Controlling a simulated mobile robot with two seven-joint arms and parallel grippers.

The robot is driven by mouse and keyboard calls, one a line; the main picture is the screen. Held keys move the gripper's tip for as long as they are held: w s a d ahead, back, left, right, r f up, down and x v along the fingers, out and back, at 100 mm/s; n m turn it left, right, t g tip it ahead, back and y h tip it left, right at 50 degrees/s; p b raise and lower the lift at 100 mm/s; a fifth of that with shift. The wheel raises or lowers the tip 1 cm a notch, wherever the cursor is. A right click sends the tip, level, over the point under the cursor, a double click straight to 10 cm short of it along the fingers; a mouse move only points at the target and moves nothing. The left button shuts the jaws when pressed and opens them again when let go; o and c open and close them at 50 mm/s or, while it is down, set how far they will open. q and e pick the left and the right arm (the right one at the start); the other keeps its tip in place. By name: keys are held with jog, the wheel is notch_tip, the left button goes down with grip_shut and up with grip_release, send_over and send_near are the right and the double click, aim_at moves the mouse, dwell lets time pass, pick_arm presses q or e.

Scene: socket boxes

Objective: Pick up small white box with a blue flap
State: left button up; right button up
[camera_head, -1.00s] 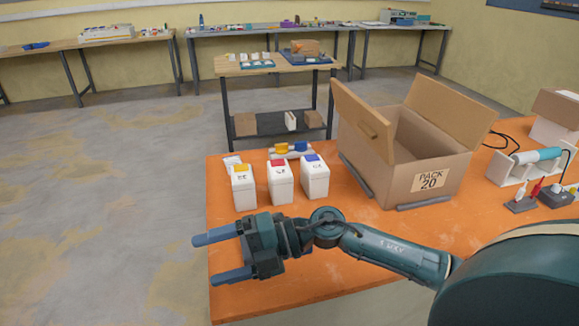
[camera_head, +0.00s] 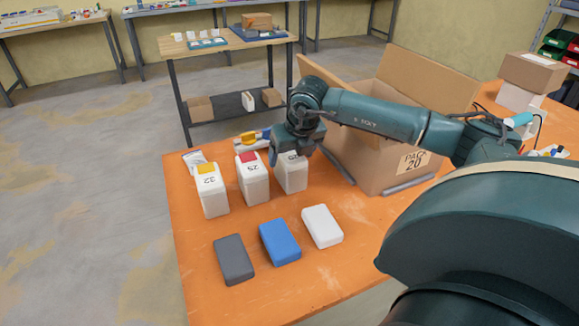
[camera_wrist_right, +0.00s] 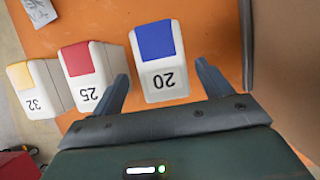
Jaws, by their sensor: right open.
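The small white box with a blue flap (camera_wrist_right: 156,42) is marked 20 in the right wrist view. In the head view its white body (camera_head: 291,178) stands upright at the right end of a row of three, with its top hidden by my gripper. My right gripper (camera_head: 297,150) is above it, pointing down and open. In the right wrist view the fingers of my right gripper (camera_wrist_right: 163,78) lie on either side of the box, with gaps showing. My left gripper is not in view.
A red-flap box (camera_head: 251,178) marked 25 and a yellow-flap box (camera_head: 212,193) marked 32 stand to the left. Grey (camera_head: 233,259), blue (camera_head: 280,242) and white (camera_head: 322,226) blocks lie in front. The open carton (camera_head: 374,169) is close on the right.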

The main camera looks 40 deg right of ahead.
jog(key=shift+d+p+x, duration=0.1)
jog(key=shift+p+x, duration=0.2)
jog(key=shift+x, duration=1.2)
jog(key=shift+d+p+x, duration=0.15)
jog(key=shift+p+x, duration=0.15)
jog(key=shift+x, duration=1.15)
jog(key=shift+w, duration=0.1)
jog(key=shift+c, duration=0.6)
jog(key=shift+r, duration=0.1)
jog(key=c, duration=1.2)
jog(key=shift+c, duration=0.2)
jog(key=shift+r, duration=0.1)
